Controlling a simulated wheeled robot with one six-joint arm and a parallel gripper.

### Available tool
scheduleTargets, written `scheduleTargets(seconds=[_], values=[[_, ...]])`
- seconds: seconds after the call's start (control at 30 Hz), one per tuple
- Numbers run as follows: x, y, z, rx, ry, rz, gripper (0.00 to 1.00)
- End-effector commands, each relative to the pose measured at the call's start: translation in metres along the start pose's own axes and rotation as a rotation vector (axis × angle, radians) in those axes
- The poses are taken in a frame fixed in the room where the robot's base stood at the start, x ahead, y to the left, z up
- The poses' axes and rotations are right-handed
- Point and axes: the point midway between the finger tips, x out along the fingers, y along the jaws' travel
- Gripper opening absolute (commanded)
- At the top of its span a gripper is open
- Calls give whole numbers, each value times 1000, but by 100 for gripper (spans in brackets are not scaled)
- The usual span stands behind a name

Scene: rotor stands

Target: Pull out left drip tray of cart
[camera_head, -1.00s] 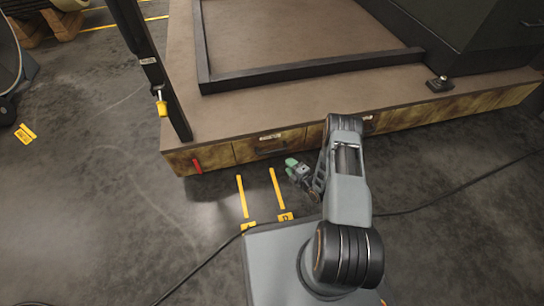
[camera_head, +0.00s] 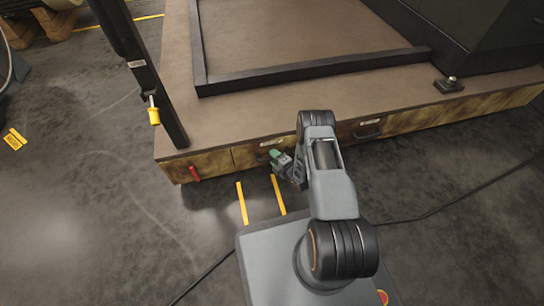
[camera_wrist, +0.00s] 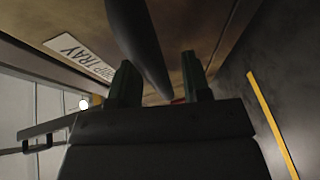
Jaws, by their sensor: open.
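The cart (camera_head: 230,110) is a wide, low brown platform with drip tray fronts along its near side. The left drip tray (camera_head: 243,157) has a worn brown front and a white label (camera_head: 270,143). It looks flush with the cart side. My gripper (camera_head: 276,155) is right at this front, partly covering its handle. In the wrist view, the DRIP TRAY label (camera_wrist: 80,56) is at upper left. The dark handle (camera_wrist: 138,45) runs down between the green-grey fingers of my gripper (camera_wrist: 160,82), which are open. I cannot tell whether they touch it.
Another tray handle (camera_head: 367,130) is to the right. Yellow floor strips (camera_head: 242,203) and a black cable (camera_head: 205,275) lie nearby.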

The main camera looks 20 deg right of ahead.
Motion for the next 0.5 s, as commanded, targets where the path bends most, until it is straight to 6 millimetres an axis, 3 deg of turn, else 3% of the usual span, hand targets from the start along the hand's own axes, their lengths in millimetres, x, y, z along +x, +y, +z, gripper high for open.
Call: scheduleTargets(seconds=[0.33, 0.5], values=[[3, 0, -5, -1, 9, -1, 43], [3, 0, -5, -1, 8, -1, 27]])
